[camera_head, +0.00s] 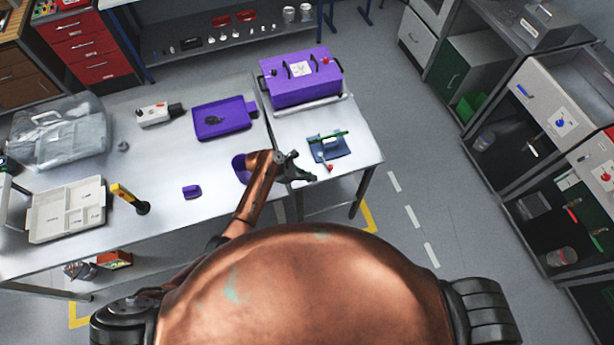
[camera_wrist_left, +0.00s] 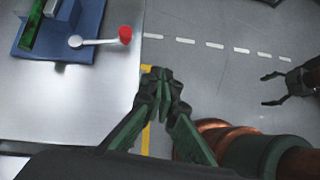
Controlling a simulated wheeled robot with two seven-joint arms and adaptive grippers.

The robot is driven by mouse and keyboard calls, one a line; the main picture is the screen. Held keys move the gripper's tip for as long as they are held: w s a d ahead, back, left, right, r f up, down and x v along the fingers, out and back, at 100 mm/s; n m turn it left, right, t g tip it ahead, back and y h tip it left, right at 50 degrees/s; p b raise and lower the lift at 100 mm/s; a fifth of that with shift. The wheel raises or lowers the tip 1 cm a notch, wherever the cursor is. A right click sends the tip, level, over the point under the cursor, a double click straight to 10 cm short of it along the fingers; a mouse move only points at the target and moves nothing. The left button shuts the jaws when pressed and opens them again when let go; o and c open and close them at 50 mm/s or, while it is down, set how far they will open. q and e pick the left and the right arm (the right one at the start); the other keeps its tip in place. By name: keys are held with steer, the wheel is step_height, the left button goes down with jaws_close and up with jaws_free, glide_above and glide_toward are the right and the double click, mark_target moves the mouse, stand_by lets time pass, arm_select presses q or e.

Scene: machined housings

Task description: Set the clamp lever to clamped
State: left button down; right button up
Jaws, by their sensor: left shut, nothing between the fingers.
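The clamp fixture is a blue block (camera_head: 340,156) with a green bar (camera_head: 329,137) across it, at the right part of the table. Its clamp lever (camera_wrist_left: 98,42) is a thin silver arm with a red knob (camera_wrist_left: 125,34), pointing right in the left wrist view. In the head view the red knob (camera_head: 329,168) shows at the fixture's near edge. My left gripper (camera_head: 308,176) is shut and empty, left of and slightly nearer than the knob, apart from it. Its closed fingertips (camera_wrist_left: 160,76) show in the left wrist view. My right gripper (camera_wrist_left: 268,90) is open at the right of that view.
A purple machine housing (camera_head: 301,82) stands behind the fixture. A purple tray (camera_head: 222,118), a small purple block (camera_head: 192,192) and a yellow-handled tool (camera_head: 128,196) lie to the left. The table's right edge is close to the fixture, with open floor beyond.

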arm_select(q)
steer(key=shift+s+a+r, duration=0.35)
steer(key=shift+a+r, duration=0.15)
steer(key=shift+r, duration=0.05)
steer(key=shift+s+a+r, duration=0.35)
steer(key=shift+a+r, duration=0.1)
steer(key=shift+r, duration=0.1)
